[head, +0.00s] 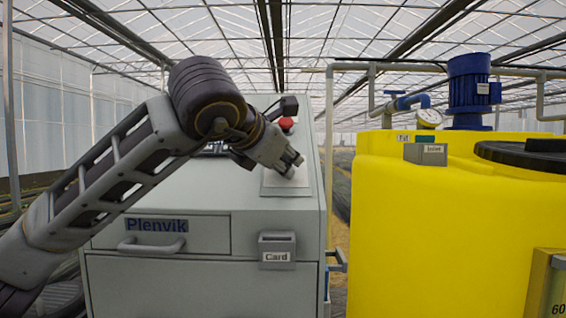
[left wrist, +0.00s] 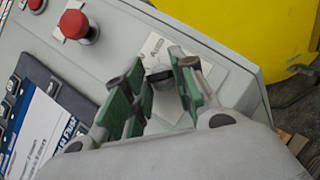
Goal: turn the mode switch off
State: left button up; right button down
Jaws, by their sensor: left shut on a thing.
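The mode switch is a dark knob (left wrist: 160,79) on a pale label plate (left wrist: 196,68) whose lettering seems to begin with "Au". In the head view the label plate (head: 284,184) shows on the sloped top of the grey cabinet (head: 213,275), but my gripper hides the knob. My left gripper (head: 291,164) reaches over the plate from the left. In the left wrist view the green-padded fingers of the left gripper (left wrist: 162,85) are shut on the knob, one on each side. Which way the knob points cannot be told. My right gripper is not in view.
A red mushroom button (head: 286,124) stands close behind the gripper; it also shows in the left wrist view (left wrist: 75,23). A dark panel with a printed sheet (left wrist: 45,130) lies beside it. A card holder (head: 277,251) and drawer handle (head: 152,245) project in front. A yellow tank (head: 440,230) stands right.

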pick_arm(q)
jog(key=o, duration=1)
jog(key=shift+v, duration=6)
jog(key=shift+r+p, duration=4.85)
jog(key=shift+p, duration=0.05)
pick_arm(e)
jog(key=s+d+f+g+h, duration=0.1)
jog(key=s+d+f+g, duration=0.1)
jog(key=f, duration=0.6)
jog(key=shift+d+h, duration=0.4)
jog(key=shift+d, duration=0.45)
